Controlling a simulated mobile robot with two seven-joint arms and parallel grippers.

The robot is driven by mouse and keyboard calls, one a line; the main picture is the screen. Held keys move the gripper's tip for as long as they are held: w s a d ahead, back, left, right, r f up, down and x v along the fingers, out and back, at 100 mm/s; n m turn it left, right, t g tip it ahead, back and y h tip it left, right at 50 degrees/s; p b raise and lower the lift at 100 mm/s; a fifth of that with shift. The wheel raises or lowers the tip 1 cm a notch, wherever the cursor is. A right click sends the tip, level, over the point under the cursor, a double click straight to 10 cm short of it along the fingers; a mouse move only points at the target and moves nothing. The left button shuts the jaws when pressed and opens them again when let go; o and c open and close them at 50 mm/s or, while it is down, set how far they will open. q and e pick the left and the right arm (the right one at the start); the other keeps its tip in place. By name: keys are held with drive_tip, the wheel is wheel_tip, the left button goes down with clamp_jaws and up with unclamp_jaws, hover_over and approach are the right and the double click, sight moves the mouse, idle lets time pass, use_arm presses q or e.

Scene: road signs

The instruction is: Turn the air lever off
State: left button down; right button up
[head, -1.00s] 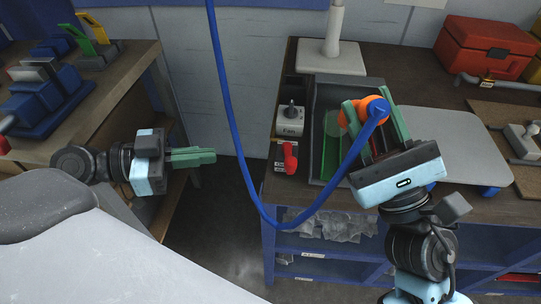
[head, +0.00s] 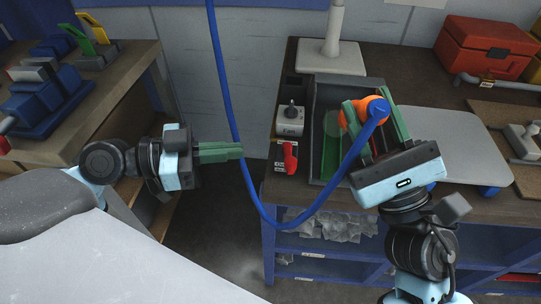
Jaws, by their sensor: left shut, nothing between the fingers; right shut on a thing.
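The red air lever (head: 290,158) sits on a small panel at the left front of the workbench. My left gripper (head: 240,151) is shut and empty, left of the lever and apart from it, with its green fingers pointing right at about the lever's height in the picture. My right gripper (head: 372,125) is shut on the orange tool (head: 353,110), which is joined to the blue hose and held over the grey tray.
A grey box with a "Fan" switch (head: 290,121) stands just behind the lever. The grey tray (head: 317,165) is to its right. A red toolbox (head: 485,55) is at the back right. Open floor lies between the left bench (head: 125,75) and the workbench (head: 440,97).

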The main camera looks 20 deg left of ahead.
sight(289, 154)
use_arm(q)
drive_tip(key=w+d+f, duration=0.3)
drive_tip(key=w+d, duration=0.1)
drive_tip(key=d, duration=0.2)
drive_tip(key=shift+w+f, duration=0.35)
drive_tip(key=shift+f, duration=0.05)
drive_tip(key=shift+d, duration=0.25)
drive_tip(key=shift+w+d+n+t+y, duration=0.85)
drive_tip(key=shift+w+d+n+y, duration=0.15)
drive_tip(key=shift+d+y, duration=0.25)
drive_tip(key=shift+w+d+n+t+y, duration=0.9)
drive_tip(key=shift+w+d+n+y, duration=0.1)
drive_tip(key=shift+d, duration=0.3)
drive_tip(key=shift+w+d+n+t+y, duration=0.85)
drive_tip(key=shift+w+d+n+y, duration=0.15)
drive_tip(key=shift+d+y, duration=0.25)
drive_tip(key=shift+s, duration=0.1)
